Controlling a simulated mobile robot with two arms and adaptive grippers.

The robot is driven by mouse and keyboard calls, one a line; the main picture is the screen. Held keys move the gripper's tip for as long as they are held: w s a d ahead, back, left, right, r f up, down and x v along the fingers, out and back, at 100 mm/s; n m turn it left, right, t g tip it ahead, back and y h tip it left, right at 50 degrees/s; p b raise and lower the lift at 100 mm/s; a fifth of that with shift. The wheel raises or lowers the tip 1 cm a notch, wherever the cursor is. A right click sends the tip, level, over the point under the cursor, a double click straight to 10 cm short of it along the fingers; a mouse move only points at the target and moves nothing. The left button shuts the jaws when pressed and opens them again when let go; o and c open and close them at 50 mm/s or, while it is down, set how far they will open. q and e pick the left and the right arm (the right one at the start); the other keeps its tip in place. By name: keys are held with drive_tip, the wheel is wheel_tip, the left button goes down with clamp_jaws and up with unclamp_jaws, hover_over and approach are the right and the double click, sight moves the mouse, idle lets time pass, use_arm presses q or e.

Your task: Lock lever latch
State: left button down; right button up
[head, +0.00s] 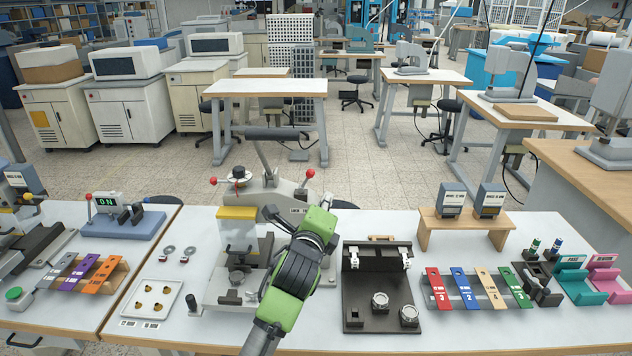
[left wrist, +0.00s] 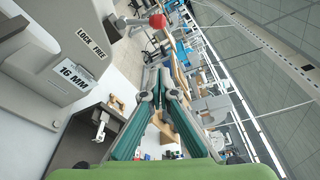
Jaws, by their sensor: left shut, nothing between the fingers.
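The press (head: 237,262) stands on the table, with a latch lever ending in a red ball (head: 310,172) at its upper right. The lever tilts up to the right. In the left wrist view the red ball (left wrist: 157,20) is at the top, near a "LOCK FREE" label (left wrist: 90,42). My left gripper (head: 326,200) is in front of the press's right side, beside the lever. Its fingers (left wrist: 158,76) are shut and empty, and in the wrist view they appear apart from the ball. Its arm hides part of the press's right side. My right gripper is not in view.
A black fixture (head: 380,285) stands right of the press, then a rack of coloured strips (head: 478,288). A small wooden stand (head: 465,222) holds two blocks. A white tray (head: 152,302) lies left. A second red knob (head: 213,181) is on the press's left.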

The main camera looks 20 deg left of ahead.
sight(311, 174)
use_arm(q)
drive_tip(key=w+a+r+p, duration=0.1)
drive_tip(key=w+a+p, duration=0.1)
drive_tip(key=w+a, duration=0.2)
drive_tip(key=shift+w+p, duration=0.35)
drive_tip(key=shift+p, duration=0.05)
drive_tip(key=shift+r, duration=0.1)
drive_tip(key=shift+a+r+n, duration=0.25)
drive_tip(key=shift+n, duration=0.45)
drive_tip(key=n, duration=0.1)
drive_tip(key=a+n, duration=0.1)
drive_tip(key=t, duration=0.1)
drive_tip(key=shift+s+a+r+n, duration=0.15)
drive_tip(key=shift+s+r+n, duration=0.1)
drive_tip(key=shift+r+n, duration=0.15)
drive_tip(key=shift+s+a+r+n+t+y+b, duration=0.15)
drive_tip(key=shift+a+n+b, duration=0.3)
drive_tip(key=shift+n, duration=0.7)
drive_tip(key=shift+s+a+f+n+t+y+b, duration=0.15)
drive_tip(key=shift+a+n, duration=0.45)
drive_tip(key=shift+n, duration=0.6)
drive_tip(key=shift+s+a+r+n+t+b, duration=0.15)
drive_tip(key=shift+a+n+b, duration=0.3)
drive_tip(key=shift+n, duration=0.7)
